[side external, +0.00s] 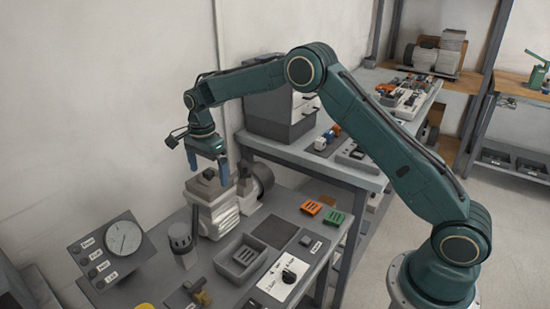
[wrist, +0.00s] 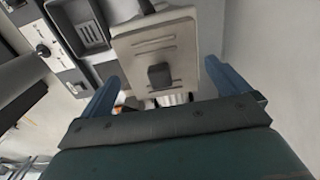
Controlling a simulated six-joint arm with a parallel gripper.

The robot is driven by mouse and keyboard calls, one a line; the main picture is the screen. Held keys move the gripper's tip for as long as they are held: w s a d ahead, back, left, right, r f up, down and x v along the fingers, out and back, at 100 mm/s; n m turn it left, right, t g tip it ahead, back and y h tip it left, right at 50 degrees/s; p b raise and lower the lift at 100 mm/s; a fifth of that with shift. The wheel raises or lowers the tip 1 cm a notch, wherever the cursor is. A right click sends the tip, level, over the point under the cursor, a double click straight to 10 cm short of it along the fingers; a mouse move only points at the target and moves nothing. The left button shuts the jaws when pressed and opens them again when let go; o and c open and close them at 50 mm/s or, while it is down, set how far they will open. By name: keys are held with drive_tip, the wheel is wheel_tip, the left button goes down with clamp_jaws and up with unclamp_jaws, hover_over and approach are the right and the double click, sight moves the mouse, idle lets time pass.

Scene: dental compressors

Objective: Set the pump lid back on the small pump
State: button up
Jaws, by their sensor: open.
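The small pump (side external: 217,212) stands on the grey bench near the wall, a light grey ribbed body with a darker round motor behind it. The pump lid (side external: 203,190), a pale plate with a dark block knob, lies on top of the pump; I cannot tell whether it is fully seated. In the wrist view the lid (wrist: 150,45) shows slots and its knob (wrist: 160,76). My gripper (side external: 208,173) is just above the lid, pointing down. Its blue fingers (wrist: 162,74) are open, one on each side of the knob, apart from it.
A gauge panel (side external: 108,250) and a grey cylinder (side external: 182,240) stand left of the pump. A grey tray (side external: 241,258), a dark mat (side external: 275,232) and a switch panel (side external: 283,278) lie in front. Orange (side external: 312,207) and green (side external: 333,218) blocks sit to the right.

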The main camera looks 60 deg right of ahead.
sight(208, 171)
wheel_tip(208, 171, up, 13)
idle(0.7)
drive_tip(key=shift+r, duration=0.1)
idle(0.4)
drive_tip(key=s+d+r+n+t, duration=0.1)
drive_tip(key=s+r+n, duration=0.4)
drive_tip(key=s, duration=0.5)
drive_tip(key=s+r+n+t, duration=0.2)
drive_tip(key=s+r+n, duration=0.2)
drive_tip(key=s+r, duration=0.4)
drive_tip(key=s+f+n+t, duration=0.1)
drive_tip(key=s+f+n, duration=0.3)
drive_tip(key=s, duration=0.7)
drive_tip(key=s+f+n+t, duration=0.1)
drive_tip(key=s+f+n, duration=0.3)
drive_tip(key=s, duration=0.8)
drive_tip(key=shift+d+f+n+t, duration=0.15)
drive_tip(key=shift+d+n+t, duration=0.15)
drive_tip(key=shift+n, duration=0.2)
